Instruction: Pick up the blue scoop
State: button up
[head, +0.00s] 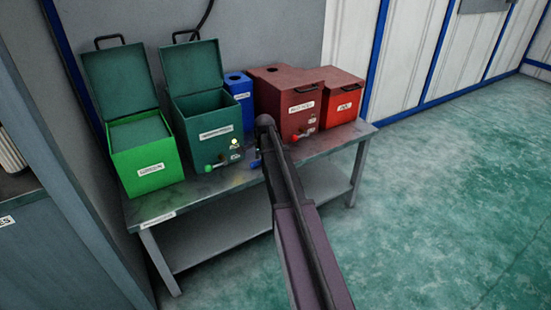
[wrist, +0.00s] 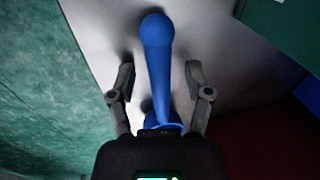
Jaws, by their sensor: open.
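The blue scoop (wrist: 157,60) lies on the grey bench top in the wrist view, with its rounded end at the top of the picture. My gripper (wrist: 160,72) is open, with one finger on each side of the scoop's shaft and a visible gap on both sides. The scoop's lower end is partly hidden by the gripper body. In the head view, a small blue piece (head: 255,163) shows just left of my arm's end and seems to be part of the scoop. My arm hides the gripper fingers there.
On the bench (head: 190,192) stand a bright green bin (head: 148,175), an open dark green bin (head: 213,132), a blue box (head: 239,88), a dark red box (head: 290,90) and a red box (head: 343,97). Small taps stick out in front. Open floor (head: 440,190) lies to the right.

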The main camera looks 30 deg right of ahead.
aim_at(261, 160)
grip_shut()
jog(key=shift+r, duration=0.2)
dwell(0.5)
notch_tip(261, 160, up, 4)
jog(key=p, duration=0.4)
jog(key=shift+f, duration=0.2)
jog(key=s+a, duration=0.3)
jog(key=s, duration=0.4)
jog(key=s+a+r+p, duration=0.1)
jog(key=s+a, duration=0.1)
jog(key=s, duration=0.6)
jog(key=shift+a, duration=0.4)
